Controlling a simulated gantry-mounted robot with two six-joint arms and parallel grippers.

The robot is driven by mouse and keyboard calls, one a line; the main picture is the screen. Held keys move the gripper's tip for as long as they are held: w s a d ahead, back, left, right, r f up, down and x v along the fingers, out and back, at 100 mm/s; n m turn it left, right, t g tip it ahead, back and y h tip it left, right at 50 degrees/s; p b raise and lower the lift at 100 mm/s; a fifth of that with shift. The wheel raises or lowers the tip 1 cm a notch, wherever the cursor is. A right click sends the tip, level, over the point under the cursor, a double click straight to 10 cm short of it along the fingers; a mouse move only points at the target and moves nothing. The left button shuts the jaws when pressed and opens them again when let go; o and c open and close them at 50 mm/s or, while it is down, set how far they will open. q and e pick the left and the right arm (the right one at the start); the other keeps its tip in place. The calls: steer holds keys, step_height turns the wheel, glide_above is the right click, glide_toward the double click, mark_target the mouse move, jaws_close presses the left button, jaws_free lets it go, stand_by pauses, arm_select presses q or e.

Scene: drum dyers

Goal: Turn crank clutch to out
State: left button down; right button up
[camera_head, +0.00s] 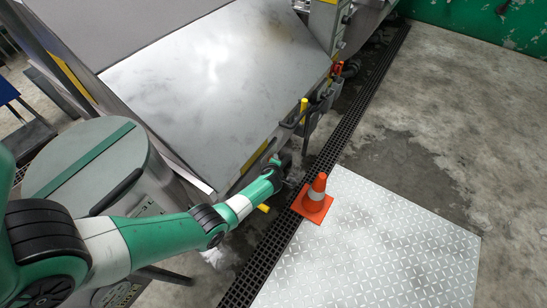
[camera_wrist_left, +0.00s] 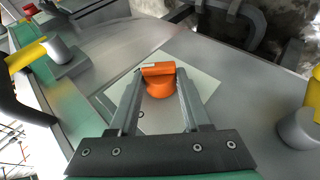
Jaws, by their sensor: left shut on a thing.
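In the left wrist view, an orange knob (camera_wrist_left: 160,86) with a raised bar across its top sits on a light square plate (camera_wrist_left: 205,84) on the grey machine panel. It appears to be the crank clutch. My left gripper (camera_wrist_left: 159,74) is shut on it, with one finger on each side. Any lettering on the plate is too small to read. In the head view, my left arm reaches down to the side of the machine (camera_head: 215,85), and its fingers and the knob are hidden there. My right gripper is not in view.
A yellow handle (camera_wrist_left: 25,57) with a grey hub is at the wrist view's left; a grey knob (camera_wrist_left: 298,128) is at its right. In the head view, an orange cone (camera_head: 316,193) stands on a patterned floor plate (camera_head: 390,245), beside a floor grate (camera_head: 350,120). Concrete floor is clear at right.

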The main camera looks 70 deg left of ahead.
arm_select(q)
steer(key=shift+s+d+f+t+b, duration=0.1)
steer(key=shift+f+t+b, duration=0.25)
steer(key=shift+t, duration=0.05)
steer(key=t+y+b, duration=0.1)
steer(key=b, duration=0.3)
steer(key=n+t+y+b, duration=0.1)
steer(key=t+y+b, duration=0.1)
steer(key=b, duration=0.3)
steer(key=f+n+t+y+b, duration=0.1)
steer(key=y+b, duration=0.1)
steer(key=b, duration=0.3)
steer(key=shift+s+f+t, duration=0.1)
steer(key=shift+s+t, duration=0.05)
steer(key=shift+t, duration=0.25)
steer(key=shift+r+n+y+b, duration=0.25)
steer(key=shift+n+y+b, duration=0.2)
steer(key=shift+b, duration=0.45)
steer(key=shift+c, duration=1.8)
jaws_free()
steer(key=shift+r, duration=0.1)
steer(key=shift+d, duration=0.1)
